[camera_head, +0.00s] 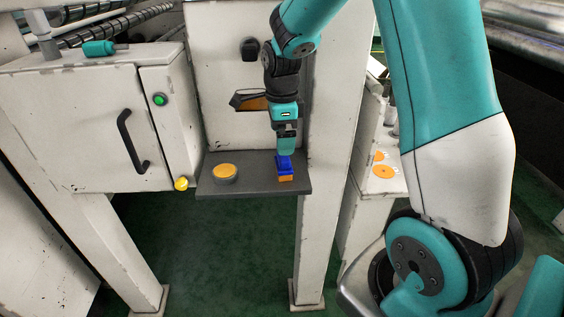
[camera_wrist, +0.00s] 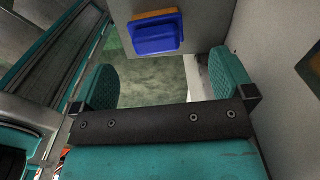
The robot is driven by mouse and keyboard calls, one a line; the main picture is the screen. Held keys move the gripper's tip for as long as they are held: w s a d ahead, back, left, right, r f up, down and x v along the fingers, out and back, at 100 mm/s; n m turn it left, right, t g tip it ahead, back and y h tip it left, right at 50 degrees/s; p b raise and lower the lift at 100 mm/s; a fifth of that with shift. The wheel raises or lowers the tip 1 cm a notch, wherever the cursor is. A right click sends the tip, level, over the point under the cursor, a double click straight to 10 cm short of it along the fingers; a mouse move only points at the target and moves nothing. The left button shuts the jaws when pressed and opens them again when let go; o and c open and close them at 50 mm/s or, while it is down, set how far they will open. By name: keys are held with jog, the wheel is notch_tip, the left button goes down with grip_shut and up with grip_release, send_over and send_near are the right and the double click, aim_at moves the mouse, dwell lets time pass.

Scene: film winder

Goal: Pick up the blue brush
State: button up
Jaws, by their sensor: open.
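The blue brush (camera_head: 284,163) stands on the dark grey shelf (camera_head: 258,188), near its right end, with its blue part up and its orange part down. In the wrist view the brush (camera_wrist: 156,36) shows at the top, beyond the fingertips and sideways between them, with an orange edge behind the blue. My gripper (camera_head: 286,148) is just above the brush, pointing down. In the wrist view my gripper (camera_wrist: 165,80) has its two teal fingers wide apart with nothing between them. From the head view I cannot tell whether the fingers touch the brush.
A round orange-topped item (camera_head: 225,171) sits on the shelf to the left. A white cabinet (camera_head: 75,125) with a black handle (camera_head: 130,140) stands further left, with a teal cylinder (camera_head: 98,48) on top. A white post (camera_head: 333,110) rises right of the shelf.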

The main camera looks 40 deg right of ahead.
aim_at(283, 165)
notch_tip(283, 165, down, 4)
jog(key=shift+r, duration=0.2)
jog(key=shift+s+f+p, duration=0.2)
jog(key=shift+f+p, duration=0.35)
jog(key=shift+p, duration=0.05)
notch_tip(283, 165, down, 4)
jog(key=shift+s+f+p, duration=0.1)
jog(key=shift+f+p, duration=0.1)
jog(key=shift+p, duration=0.5)
jog(key=c, duration=1)
jog(key=shift+r, duration=0.1)
notch_tip(283, 165, up, 20)
jog(key=b, duration=0.3)
